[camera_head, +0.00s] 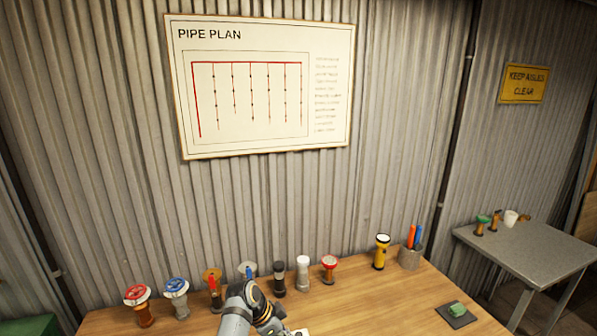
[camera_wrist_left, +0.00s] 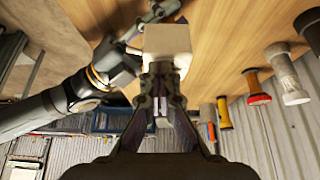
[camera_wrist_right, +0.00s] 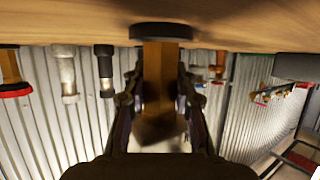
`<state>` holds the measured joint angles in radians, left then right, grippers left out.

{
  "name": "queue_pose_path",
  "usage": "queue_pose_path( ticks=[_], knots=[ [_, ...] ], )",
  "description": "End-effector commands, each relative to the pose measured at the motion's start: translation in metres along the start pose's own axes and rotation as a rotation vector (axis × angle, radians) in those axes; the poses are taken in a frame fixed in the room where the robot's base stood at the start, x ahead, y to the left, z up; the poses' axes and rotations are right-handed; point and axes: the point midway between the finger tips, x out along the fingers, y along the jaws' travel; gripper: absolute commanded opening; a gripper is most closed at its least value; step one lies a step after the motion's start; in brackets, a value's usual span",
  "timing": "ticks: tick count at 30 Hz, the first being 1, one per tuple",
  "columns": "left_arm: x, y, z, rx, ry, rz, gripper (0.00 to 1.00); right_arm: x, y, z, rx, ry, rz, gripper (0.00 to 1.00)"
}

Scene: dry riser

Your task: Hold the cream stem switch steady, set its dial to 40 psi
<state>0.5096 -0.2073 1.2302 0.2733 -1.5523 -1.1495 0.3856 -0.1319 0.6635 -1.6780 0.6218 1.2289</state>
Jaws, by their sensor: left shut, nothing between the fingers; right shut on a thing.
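The cream stem switch shows in the left wrist view as a cream block-shaped housing (camera_wrist_left: 167,40) just beyond my left fingertips. My left gripper (camera_wrist_left: 163,80) is shut with nothing between its fingers, its tips close to the housing; I cannot tell if they touch. In the right wrist view my right gripper (camera_wrist_right: 160,88) is shut on a brass-coloured stem (camera_wrist_right: 160,55) with a dark round foot (camera_wrist_right: 161,31) at the wooden tabletop. This appears to be the switch's stem. The dial and its reading cannot be seen.
A row of valves and fittings, including a red-wheeled one (camera_head: 138,295) and a blue-wheeled one (camera_head: 176,286), lines the wooden table (camera_head: 350,300) by the wall. Bare wood lies between.

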Motion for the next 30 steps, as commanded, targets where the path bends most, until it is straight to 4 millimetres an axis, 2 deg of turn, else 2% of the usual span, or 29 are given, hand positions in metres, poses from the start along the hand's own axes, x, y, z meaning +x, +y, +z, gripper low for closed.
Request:
queue_pose_path(
  ticks=[18,30],
  knots=[
    [-0.001,-0.017,-0.001,0.001,0.003,-0.003,0.0,0.001,-0.002,0.0,-0.001,0.001,-0.003,0.0],
    [0.0,-0.018,-0.002,0.001,0.004,-0.003,0.0,0.001,-0.002,0.0,-0.002,0.001,-0.004,0.0]
  ],
)
